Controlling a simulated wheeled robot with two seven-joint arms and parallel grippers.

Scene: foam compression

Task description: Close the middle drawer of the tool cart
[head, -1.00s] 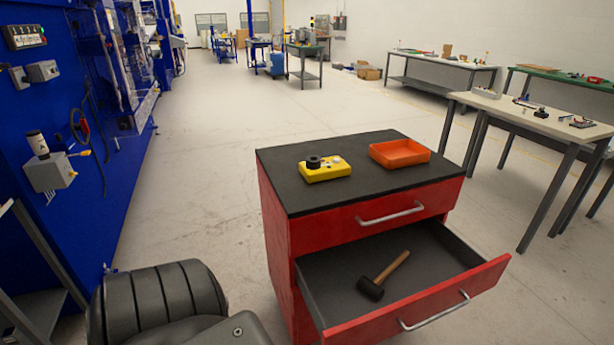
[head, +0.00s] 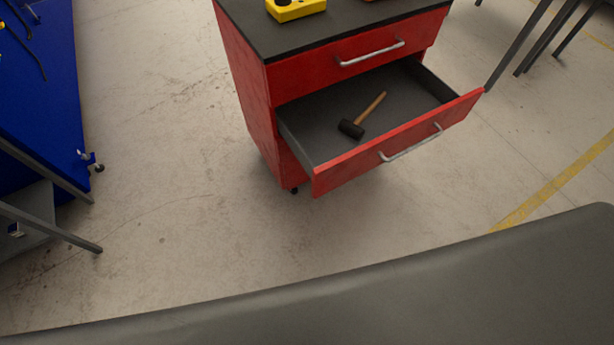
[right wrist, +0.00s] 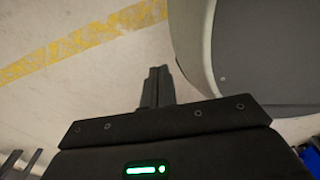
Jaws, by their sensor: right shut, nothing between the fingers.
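The red tool cart (head: 246,95) stands ahead of me in the head view, with a dark top. Its middle drawer (head: 395,148) is pulled well out, with a silver handle (head: 412,145) on its red front. A mallet (head: 362,116) with a black head and wooden handle lies inside the drawer. The top drawer (head: 360,52) is shut. My right gripper (right wrist: 158,84) shows in the right wrist view, shut and empty, with bare floor behind it and the cart out of that view. My left gripper is not in view.
A yellow device (head: 294,8) sits on the cart top. A blue structure (head: 40,110) and grey metal legs (head: 50,226) stand at the left. Table legs (head: 530,45) show at the upper right. The floor between me and the cart is clear.

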